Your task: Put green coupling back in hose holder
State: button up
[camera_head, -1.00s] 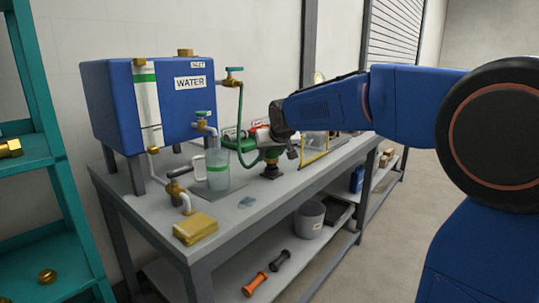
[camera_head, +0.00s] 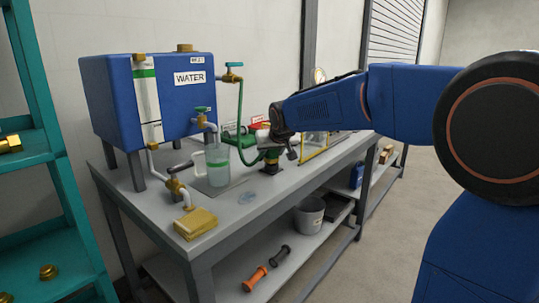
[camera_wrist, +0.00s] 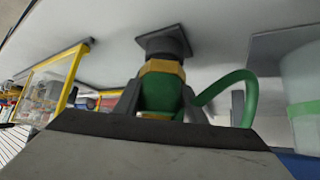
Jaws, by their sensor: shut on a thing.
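The green coupling (camera_wrist: 161,96) with its brass collar (camera_wrist: 161,68) is between the two fingers of my gripper (camera_wrist: 160,103) in the wrist view. Its brass end meets the black hose holder (camera_wrist: 165,42) on the bench; I cannot tell how deep it sits. In the head view the coupling (camera_head: 271,154) is upright over the holder (camera_head: 270,168), with my gripper (camera_head: 283,145) at its right. The green hose (camera_head: 239,130) runs from the coupling up to the brass valve on the tank.
A blue water tank (camera_head: 150,100) stands on the bench at the left. A clear jug (camera_head: 217,165) and a yellow cloth (camera_head: 196,224) are in front of it. A yellow-framed clear case (camera_head: 317,147) is right of my gripper. The bench front is mostly clear.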

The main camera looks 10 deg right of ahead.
jog(key=shift+f, duration=0.45)
jog(key=o, duration=1.1)
jog(key=shift+s+r, duration=0.1)
jog(key=v, duration=1.7)
jog(key=shift+s, duration=0.1)
